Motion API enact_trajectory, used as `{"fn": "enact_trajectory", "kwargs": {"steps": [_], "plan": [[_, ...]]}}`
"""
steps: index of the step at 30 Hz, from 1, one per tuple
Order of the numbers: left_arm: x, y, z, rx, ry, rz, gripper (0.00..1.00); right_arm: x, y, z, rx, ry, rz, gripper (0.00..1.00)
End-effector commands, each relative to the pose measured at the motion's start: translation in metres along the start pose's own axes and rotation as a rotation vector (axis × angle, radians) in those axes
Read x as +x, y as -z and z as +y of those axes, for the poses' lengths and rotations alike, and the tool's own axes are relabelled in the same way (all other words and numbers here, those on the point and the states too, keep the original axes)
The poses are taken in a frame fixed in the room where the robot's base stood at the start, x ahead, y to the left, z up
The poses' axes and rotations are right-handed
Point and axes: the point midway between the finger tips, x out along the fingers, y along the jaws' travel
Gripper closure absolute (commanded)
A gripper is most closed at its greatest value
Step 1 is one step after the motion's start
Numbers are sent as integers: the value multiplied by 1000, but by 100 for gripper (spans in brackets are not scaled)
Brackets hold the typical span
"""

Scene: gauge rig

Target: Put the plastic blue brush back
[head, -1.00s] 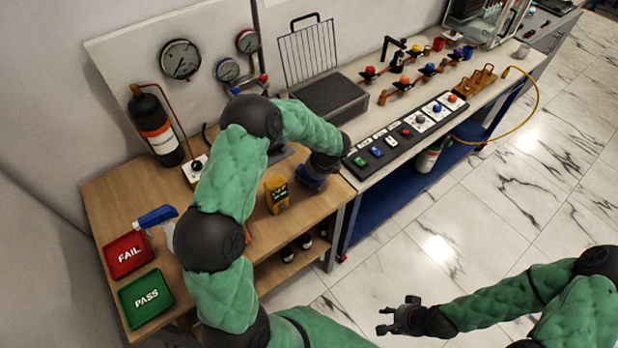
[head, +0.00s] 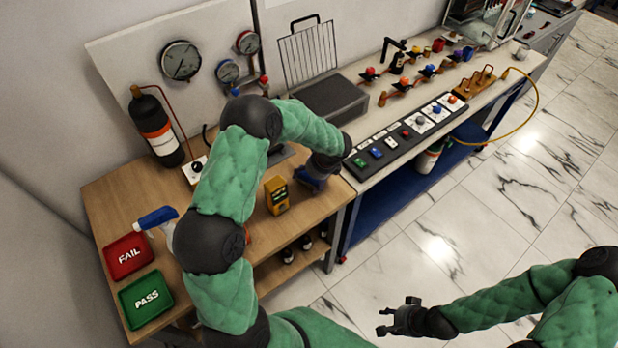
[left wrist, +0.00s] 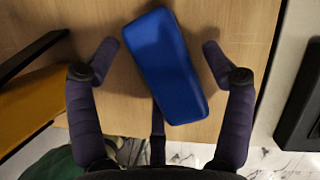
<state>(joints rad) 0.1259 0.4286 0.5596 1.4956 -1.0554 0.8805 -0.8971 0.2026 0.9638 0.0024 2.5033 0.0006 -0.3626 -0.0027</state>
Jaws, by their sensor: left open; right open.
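The blue brush (left wrist: 165,65) lies on the wooden bench top in the left wrist view, its blue block slanting down to the right. My left gripper (left wrist: 160,47) is open, with one finger on each side of the block and a visible gap on the left; the right finger is close to its edge. I cannot tell its height above the brush. In the head view my left gripper (head: 316,178) is over the right end of the wooden bench, and the brush is mostly hidden there. My right gripper (head: 396,315) is open and empty above the floor.
A yellow meter (head: 276,195) stands left of my left gripper. Red FAIL (head: 128,256) and green PASS (head: 146,299) trays and a spray bottle (head: 157,220) are at the left. A black switch panel (head: 405,137) lies on the bench to the right.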

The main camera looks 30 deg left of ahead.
Motion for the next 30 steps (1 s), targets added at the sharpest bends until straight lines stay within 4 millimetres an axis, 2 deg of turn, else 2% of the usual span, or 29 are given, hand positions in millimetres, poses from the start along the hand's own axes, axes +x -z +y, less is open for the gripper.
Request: {"fn": "enact_trajectory", "kwargs": {"steps": [9,15,21,30], "plan": [[-64,0,-1,1,5,0,19,-12,0,-4,0,0,0,56],[-97,-1,-1,1,3,-1,19,-17,-1,-6,0,0,0,56],[-112,0,0,1,1,0,19,-19,-1,-7,0,0,0,56],[-114,0,0,0,1,0,19,-19,-1,-7,0,0,0,56]]}}
